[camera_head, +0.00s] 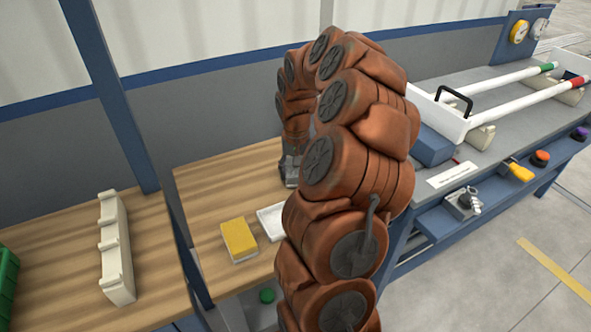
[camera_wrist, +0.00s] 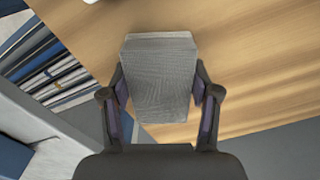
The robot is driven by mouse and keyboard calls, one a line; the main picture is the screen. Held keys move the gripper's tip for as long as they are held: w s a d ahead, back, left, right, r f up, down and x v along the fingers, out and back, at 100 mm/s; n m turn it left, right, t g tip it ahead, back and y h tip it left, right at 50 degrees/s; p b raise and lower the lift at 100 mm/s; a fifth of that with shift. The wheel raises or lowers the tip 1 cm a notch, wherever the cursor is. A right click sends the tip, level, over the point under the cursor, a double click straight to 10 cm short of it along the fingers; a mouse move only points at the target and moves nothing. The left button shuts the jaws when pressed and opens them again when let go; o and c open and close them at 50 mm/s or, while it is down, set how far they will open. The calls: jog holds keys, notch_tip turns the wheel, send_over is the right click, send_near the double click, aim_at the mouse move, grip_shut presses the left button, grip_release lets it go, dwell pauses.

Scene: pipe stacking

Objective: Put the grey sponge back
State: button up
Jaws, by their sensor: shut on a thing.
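The grey sponge (camera_wrist: 158,75) is between the two fingers of my gripper (camera_wrist: 160,105) in the wrist view. The fingers press on its left and right sides. Behind it in that view is the wooden tabletop (camera_wrist: 255,70); I cannot tell how far the sponge is above the wood. In the head view, my orange-brown arm covers most of the middle and hides the sponge. A small part of my gripper shows at the arm's left side, over the wooden table (camera_head: 205,195).
A yellow sponge (camera_head: 239,239) and a white tray-like piece (camera_head: 271,221) lie on the wooden table. A cream notched rack (camera_head: 115,250) stands further left, beside a green bin (camera_head: 7,280). A blue post (camera_head: 115,100) rises between. White pipes (camera_head: 500,82) lie on the right bench.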

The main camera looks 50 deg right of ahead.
jog(key=shift+f, duration=0.1)
jog(key=shift+f, duration=0.1)
jog(key=o, duration=1.3)
jog(key=shift+o, duration=0.2)
